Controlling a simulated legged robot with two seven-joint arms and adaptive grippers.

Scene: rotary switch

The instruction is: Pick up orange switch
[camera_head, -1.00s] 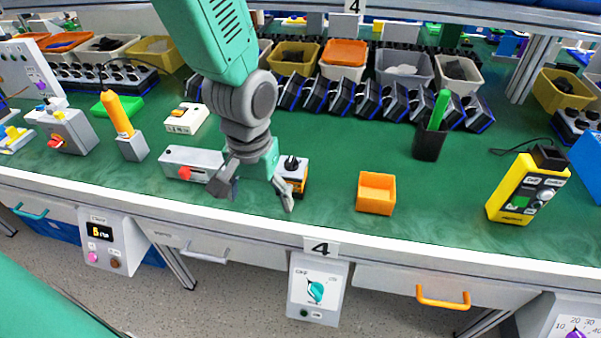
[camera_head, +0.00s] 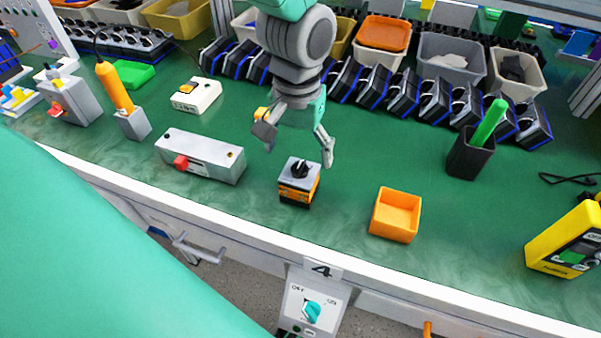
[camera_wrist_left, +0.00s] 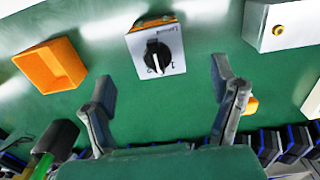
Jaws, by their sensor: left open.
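The orange switch (camera_head: 299,183) stands on the green table, with a grey top and a black rotary knob. In the left wrist view the switch (camera_wrist_left: 156,50) shows at the top middle, its knob facing the camera. My left gripper (camera_head: 298,145) is open and empty, its fingers pointing down, behind the switch as the head camera sees it. In the left wrist view the fingers of the left gripper (camera_wrist_left: 163,88) are spread wide, and the switch lies beyond the tips, not between them. My right gripper is not visible; a large teal arm part of mine covers the lower left.
An orange bin (camera_head: 396,215) stands right of the switch. A grey box with a red button (camera_head: 200,156) is to its left. A black cup with a green stick (camera_head: 471,153) and a yellow device (camera_head: 568,241) are further right. Several black-and-blue devices line the back.

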